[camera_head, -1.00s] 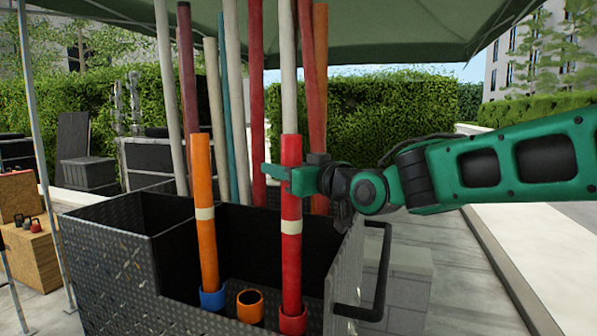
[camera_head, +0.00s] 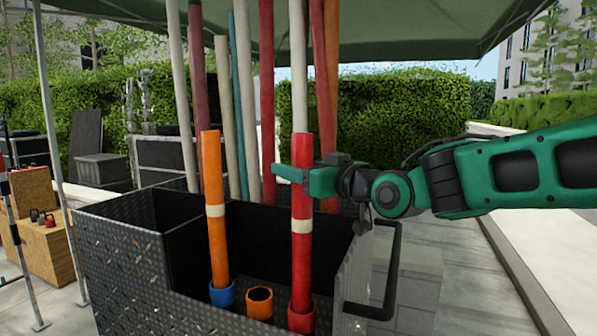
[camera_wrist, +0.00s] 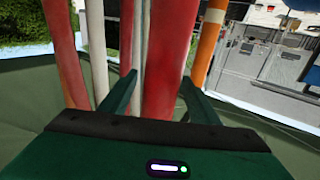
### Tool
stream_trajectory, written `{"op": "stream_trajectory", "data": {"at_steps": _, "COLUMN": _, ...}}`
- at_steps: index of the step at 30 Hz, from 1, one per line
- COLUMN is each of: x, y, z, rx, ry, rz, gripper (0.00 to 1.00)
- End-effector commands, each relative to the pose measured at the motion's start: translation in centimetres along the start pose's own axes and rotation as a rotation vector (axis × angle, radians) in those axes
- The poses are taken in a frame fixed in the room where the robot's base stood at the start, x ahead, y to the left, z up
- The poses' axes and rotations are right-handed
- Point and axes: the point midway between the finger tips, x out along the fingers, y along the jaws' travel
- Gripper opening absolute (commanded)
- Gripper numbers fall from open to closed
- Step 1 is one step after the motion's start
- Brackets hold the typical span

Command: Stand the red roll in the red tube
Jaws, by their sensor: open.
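The red roll (camera_head: 302,250), with a pale band, stands upright in the right part of the dark metal bin. Its lower end is in the short red tube (camera_head: 302,319) at the bin's floor. In the wrist view the roll (camera_wrist: 170,55) stands between the two spread fingers (camera_wrist: 158,95). Contact with either finger cannot be told. The roll's lower end is hidden inside the tube.
The bin (camera_head: 120,262) has a handle (camera_head: 390,290) on its right. An orange roll (camera_head: 212,180) stands in a blue tube (camera_head: 222,294), left of an empty-looking orange tube (camera_head: 259,303). Several tall poles (camera_head: 245,100) stand close behind the red roll.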

Motion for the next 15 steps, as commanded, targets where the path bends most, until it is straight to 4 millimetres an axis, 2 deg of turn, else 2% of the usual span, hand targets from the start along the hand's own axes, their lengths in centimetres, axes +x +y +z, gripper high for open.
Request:
{"op": "stream_trajectory", "data": {"at_steps": 9, "x": -5.8, "y": 0.1, "z": -0.1, "rx": 0.001, "ry": 0.002, "rz": 0.003, "gripper": 0.56}}
{"op": "stream_trajectory", "data": {"at_steps": 15, "x": -8.1, "y": 0.1, "z": 0.0, "rx": 0.001, "ry": 0.001, "rz": 0.001, "gripper": 0.56}}
